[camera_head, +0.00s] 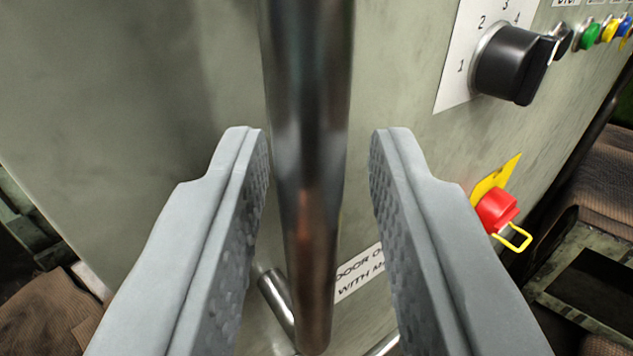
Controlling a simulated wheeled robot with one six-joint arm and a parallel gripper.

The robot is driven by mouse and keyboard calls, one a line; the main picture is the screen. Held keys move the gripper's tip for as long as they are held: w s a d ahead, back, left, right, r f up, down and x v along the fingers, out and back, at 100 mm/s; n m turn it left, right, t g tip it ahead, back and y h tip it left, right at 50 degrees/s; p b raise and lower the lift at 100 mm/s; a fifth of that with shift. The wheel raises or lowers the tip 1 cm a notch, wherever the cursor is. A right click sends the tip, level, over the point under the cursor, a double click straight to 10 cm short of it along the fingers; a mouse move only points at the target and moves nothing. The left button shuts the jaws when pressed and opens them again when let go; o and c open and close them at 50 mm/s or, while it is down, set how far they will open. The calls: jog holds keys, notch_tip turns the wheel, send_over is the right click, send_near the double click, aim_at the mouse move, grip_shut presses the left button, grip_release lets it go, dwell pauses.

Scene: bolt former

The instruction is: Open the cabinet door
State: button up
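The grey-green cabinet door (130,90) fills most of the view and looks shut, though its edges are only partly visible. A dark, shiny metal bar handle (312,150) runs upright in front of it, from the top edge to near the bottom. My gripper (318,140) is open, with one grey textured finger on each side of the bar. Gaps show between the bar and both fingers, so neither appears to touch it.
A black rotary knob (512,62) on a numbered plate is at upper right, with several coloured buttons (608,30) beyond it. A red switch (496,210) with a yellow loop sits below. A partly hidden label (360,274) is behind the bar. Brown ribbed surfaces lie at both lower sides.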

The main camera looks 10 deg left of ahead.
jog(key=shift+s, duration=0.15)
jog(key=v, duration=1.7)
jog(key=shift+r, duration=0.1)
jog(key=a+r+m+t+h, duration=0.1)
jog(key=a+r+h, duration=0.25)
jog(key=r, duration=0.45)
jog(key=a+r+t+h, duration=0.1)
jog(key=a+r+h, duration=0.1)
jog(key=a+r, duration=0.45)
jog(key=s+a+r+m+g+y, duration=0.1)
jog(key=s+a+r+g, duration=0.1)
jog(key=s+a+r, duration=0.7)
jog(key=s+a, duration=0.2)
jog(key=s, duration=0.3)
jog(key=shift+m, duration=0.3)
